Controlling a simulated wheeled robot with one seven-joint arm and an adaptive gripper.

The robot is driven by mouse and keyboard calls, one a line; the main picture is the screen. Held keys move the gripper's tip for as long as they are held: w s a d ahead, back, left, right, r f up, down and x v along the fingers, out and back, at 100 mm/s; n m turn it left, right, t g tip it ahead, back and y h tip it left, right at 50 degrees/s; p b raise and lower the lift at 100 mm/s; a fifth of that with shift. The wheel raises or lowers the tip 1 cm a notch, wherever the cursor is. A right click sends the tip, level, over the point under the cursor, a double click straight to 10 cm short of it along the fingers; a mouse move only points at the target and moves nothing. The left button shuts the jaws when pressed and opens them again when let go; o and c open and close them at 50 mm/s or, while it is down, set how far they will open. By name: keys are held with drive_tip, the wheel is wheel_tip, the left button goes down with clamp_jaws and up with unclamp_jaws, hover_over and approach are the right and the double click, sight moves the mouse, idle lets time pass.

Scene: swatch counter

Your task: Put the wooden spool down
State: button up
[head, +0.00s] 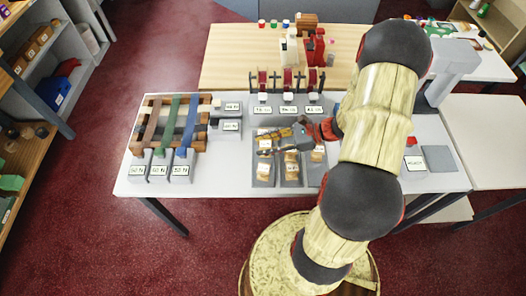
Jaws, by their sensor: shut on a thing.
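My gripper (272,143) reaches in from the right over the grey sample trays in the middle of the white counter. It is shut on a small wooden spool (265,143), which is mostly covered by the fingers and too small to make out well. I cannot tell whether the spool touches the tray below it. Several similar light-wood pieces with white labels (291,173) sit in the grey trays (264,183) below and beside the gripper.
A rack of brown, green and blue straps (167,128) stands at the left. Dark red spools on stands (287,80) line the back, with labels before them. A grey pad (440,158) lies at the right. The counter's front left (220,180) is bare. My arm hides part of the right side.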

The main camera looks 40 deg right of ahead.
drive_tip(key=shift+w+a+f, duration=0.1)
drive_tip(key=shift+w+f, duration=0.25)
drive_tip(key=shift+f, duration=0.2)
drive_tip(key=shift+w+f+b, duration=0.1)
drive_tip(key=shift+f+b, duration=0.8)
drive_tip(key=shift+f, duration=0.6)
drive_tip(key=shift+f, duration=0.15)
drive_tip(key=o, duration=0.8)
drive_tip(key=shift+o, duration=0.2)
